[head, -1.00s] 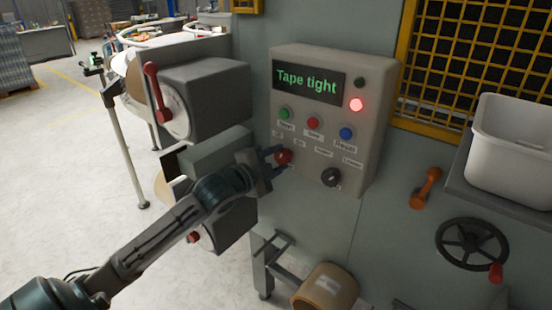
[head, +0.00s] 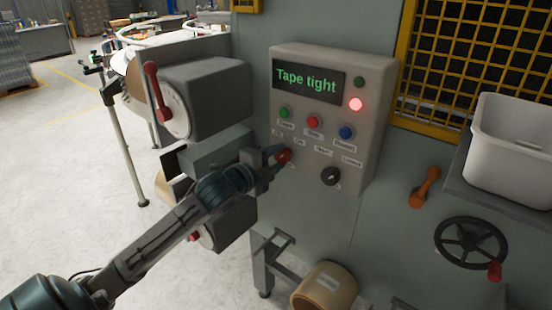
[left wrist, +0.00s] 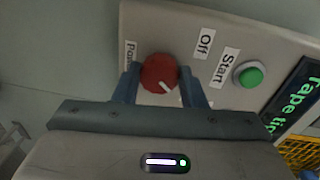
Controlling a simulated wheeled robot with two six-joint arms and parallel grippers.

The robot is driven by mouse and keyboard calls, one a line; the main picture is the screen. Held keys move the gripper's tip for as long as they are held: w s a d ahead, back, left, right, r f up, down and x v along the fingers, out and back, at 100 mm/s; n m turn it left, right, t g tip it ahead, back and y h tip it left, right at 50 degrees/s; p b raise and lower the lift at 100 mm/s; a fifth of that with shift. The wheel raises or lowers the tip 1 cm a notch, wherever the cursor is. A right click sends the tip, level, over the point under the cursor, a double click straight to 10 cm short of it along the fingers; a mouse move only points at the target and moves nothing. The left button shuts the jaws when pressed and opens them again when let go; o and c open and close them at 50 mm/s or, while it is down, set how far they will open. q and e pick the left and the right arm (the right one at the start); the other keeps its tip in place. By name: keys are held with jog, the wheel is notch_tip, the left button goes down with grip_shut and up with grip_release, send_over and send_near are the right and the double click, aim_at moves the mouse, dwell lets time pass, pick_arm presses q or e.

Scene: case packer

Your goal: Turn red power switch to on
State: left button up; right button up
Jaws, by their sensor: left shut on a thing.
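The red power switch (head: 284,156) is a round knob low on the left of the grey control panel. In the left wrist view the red switch (left wrist: 157,70) sits between my two fingers. Its white mark points to the lower right of that picture, away from the "Off" label (left wrist: 205,43). My left gripper (head: 279,154) is shut on the switch, and it also shows in the left wrist view (left wrist: 161,80). The "On" label is not readable in the wrist view. My right gripper is not in view.
The panel (head: 368,100) has a display (head: 308,81) reading "Tape tight", a lit red lamp (head: 356,104), green, red and blue buttons, and a black knob (head: 331,177). Grey machine boxes (head: 205,95) stand left of it. An orange handle (head: 425,187) and handwheel (head: 470,244) are at right.

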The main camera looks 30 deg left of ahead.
pick_arm(q)
jog(key=shift+f, duration=0.1)
jog(key=o, duration=1)
jog(key=shift+s, duration=0.1)
jog(key=shift+s+a+r+p, duration=0.15)
jog(key=shift+s+r+p, duration=0.05)
jog(key=shift+s+p, duration=1.55)
jog(key=shift+s+a+r+p, duration=0.1)
jog(key=shift+s+r+p, duration=0.05)
jog(key=shift+s+p, duration=1.55)
jog(key=shift+s+a+r+p, duration=0.15)
jog(key=shift+s+r+p, duration=0.05)
jog(key=shift+s+p, duration=1.55)
jog(key=shift+f, duration=0.1)
